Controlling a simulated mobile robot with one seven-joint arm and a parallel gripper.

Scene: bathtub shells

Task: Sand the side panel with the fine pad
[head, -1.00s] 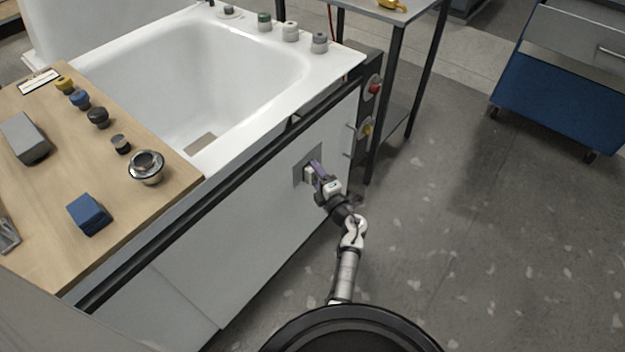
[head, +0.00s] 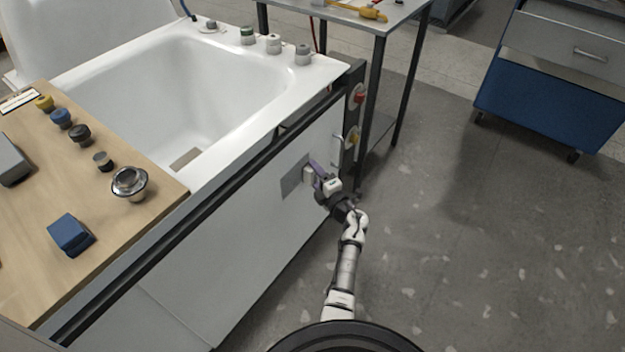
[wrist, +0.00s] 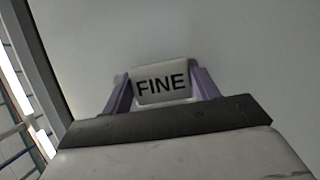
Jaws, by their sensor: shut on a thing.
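The side panel (head: 225,240) is the pale grey upright side of the white bathtub. A darker grey square patch (head: 291,182) shows on its upper right part. My gripper (head: 315,172) is shut on the fine pad (head: 307,178), a small white block, at the patch's right edge. In the wrist view the pad (wrist: 162,92) reads "FINE" and sits between the two purple fingers of my gripper (wrist: 162,80). The pad is close against the panel; I cannot tell whether it touches. Its panel-facing side is hidden.
A wooden board (head: 95,215) on the tub holds a blue block (head: 70,233), a metal drain fitting (head: 130,183) and several knobs. A small handle and a red button (head: 358,97) are near the panel's right end. A metal table (head: 345,20) stands behind. Floor at right is clear.

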